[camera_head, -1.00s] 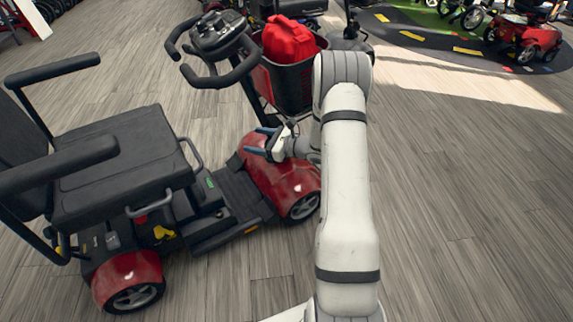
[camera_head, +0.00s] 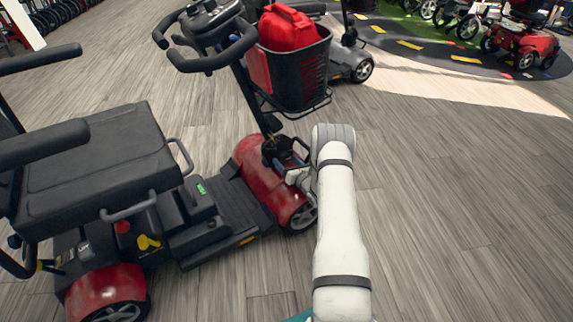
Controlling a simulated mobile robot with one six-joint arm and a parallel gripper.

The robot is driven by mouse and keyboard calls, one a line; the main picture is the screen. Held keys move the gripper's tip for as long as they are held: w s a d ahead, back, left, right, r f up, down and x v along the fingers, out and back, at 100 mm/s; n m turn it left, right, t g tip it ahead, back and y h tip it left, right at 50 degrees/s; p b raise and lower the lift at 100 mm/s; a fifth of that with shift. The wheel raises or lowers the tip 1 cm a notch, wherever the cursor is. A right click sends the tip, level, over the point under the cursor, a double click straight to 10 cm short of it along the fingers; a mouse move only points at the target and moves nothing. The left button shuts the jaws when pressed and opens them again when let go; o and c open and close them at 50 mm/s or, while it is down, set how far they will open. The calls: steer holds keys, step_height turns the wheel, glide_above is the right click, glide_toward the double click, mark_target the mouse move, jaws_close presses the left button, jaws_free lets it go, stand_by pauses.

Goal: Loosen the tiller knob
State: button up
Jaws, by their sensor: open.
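The red and black scooter stands at the left, with its upright black tiller (camera_head: 253,97) rising from the red front cover (camera_head: 262,183). The handlebar (camera_head: 209,38) is at the top of the tiller. My gripper (camera_head: 284,154) is low at the foot of the tiller, just above the front cover. It is open, with its fingers dark and small against the dark tiller base. The tiller knob cannot be made out clearly among the dark parts there. I cannot tell whether the fingers touch anything.
A black basket (camera_head: 312,70) holding a red container (camera_head: 287,27) hangs on the tiller, above my gripper. The black seat (camera_head: 95,165) with its armrests is at the left. Another scooter (camera_head: 350,62) stands behind. The wooden floor at the right is clear.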

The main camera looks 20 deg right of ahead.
steer(key=shift+w, duration=0.65)
steer(key=c, duration=1)
